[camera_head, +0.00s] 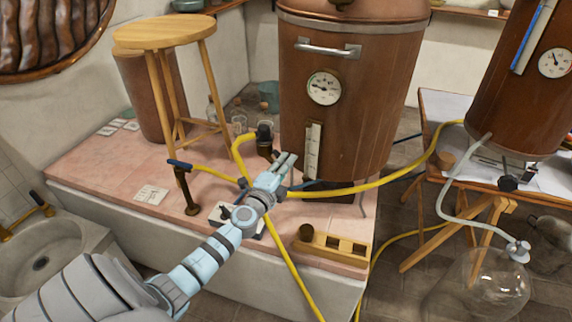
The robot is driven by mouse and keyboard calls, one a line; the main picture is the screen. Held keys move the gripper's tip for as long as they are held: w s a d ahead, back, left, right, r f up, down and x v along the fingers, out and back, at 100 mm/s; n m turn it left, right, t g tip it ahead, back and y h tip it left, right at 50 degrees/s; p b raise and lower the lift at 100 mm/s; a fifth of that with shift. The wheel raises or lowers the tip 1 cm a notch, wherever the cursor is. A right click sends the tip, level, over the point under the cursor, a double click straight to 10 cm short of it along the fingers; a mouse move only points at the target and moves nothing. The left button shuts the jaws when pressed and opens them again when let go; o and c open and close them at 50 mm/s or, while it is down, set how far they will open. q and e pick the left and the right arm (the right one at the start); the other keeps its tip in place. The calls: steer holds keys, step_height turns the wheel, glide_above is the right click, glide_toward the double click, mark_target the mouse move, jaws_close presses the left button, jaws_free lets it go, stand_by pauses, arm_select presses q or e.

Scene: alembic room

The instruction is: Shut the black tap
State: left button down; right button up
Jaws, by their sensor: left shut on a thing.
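My left gripper (285,162) reaches in from the lower left to the front of the large copper vessel. Another black fitting (265,132) with a yellow hose stands just behind the fingertips. My right gripper is not in view.
The copper vessel (345,115) with a gauge stands behind the gripper. Yellow hoses (385,186) cross around the arm. A wooden stool (165,32) and a dark-handled tap stand (188,190) are left. A wooden rack (332,245) lies in front. A glass flask (492,285) is lower right.

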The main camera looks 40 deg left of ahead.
arm_select(q)
steer(key=shift+w+d+n+y, duration=0.15)
steer(key=shift+n+y, duration=0.35)
steer(key=shift+y, duration=0.1)
steer(key=shift+w+n+g+y, duration=0.1)
steer(key=shift+n+g+y, duration=0.25)
steer(key=shift+y, duration=0.25)
steer(key=c, duration=1.6)
jaws_free()
steer(key=shift+o, duration=0.2)
steer(key=v, duration=1.2)
